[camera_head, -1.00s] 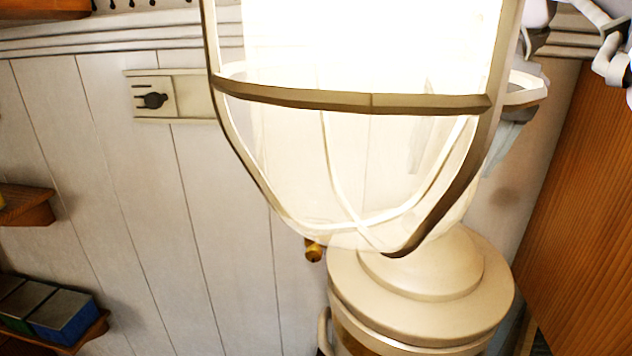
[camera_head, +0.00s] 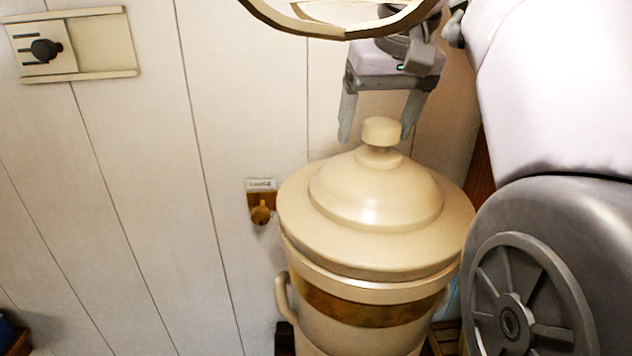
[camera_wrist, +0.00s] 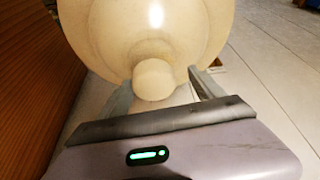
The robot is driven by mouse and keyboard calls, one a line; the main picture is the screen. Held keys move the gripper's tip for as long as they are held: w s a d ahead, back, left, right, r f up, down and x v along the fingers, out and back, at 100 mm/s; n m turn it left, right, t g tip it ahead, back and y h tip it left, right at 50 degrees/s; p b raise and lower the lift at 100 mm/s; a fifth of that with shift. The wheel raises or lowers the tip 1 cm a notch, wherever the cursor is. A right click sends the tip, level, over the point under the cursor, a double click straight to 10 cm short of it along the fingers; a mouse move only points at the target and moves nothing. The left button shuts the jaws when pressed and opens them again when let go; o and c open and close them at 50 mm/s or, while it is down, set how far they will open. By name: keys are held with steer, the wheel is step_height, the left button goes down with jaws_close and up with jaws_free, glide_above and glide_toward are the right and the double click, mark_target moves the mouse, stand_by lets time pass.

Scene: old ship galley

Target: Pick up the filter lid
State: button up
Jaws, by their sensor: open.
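The filter lid (camera_head: 372,210) is a cream, domed, round cover with a knob (camera_head: 381,132) on top. It sits on a cream filter body (camera_head: 345,310) with a brown band and a side handle. My gripper (camera_head: 375,134) is open and points down, with one finger to each side of the knob in the head view. The fingertips are at about knob height; I cannot tell whether they touch anything. In the wrist view the lid (camera_wrist: 150,35) and its knob (camera_wrist: 153,79) show ahead of the open gripper (camera_wrist: 205,82), the knob between the fingers.
A lamp's metal cage (camera_head: 340,30) hangs above, close to my gripper. The white plank wall (camera_head: 140,200) is behind, with a sliding vent (camera_head: 75,45) and a small brass fitting (camera_head: 261,211). In the wrist view a wooden panel (camera_wrist: 35,90) stands at left.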

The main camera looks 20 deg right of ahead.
steer(key=shift+r, duration=0.1)
steer(key=shift+s+d, duration=0.15)
steer(key=shift+d, duration=0.2)
steer(key=shift+c, duration=1.1)
steer(key=shift+s+d+r, duration=0.1)
steer(key=shift+s+d, duration=0.1)
steer(key=c, duration=0.4)
steer(key=shift+a, duration=0.25)
jaws_close()
steer(key=shift+r, duration=0.1)
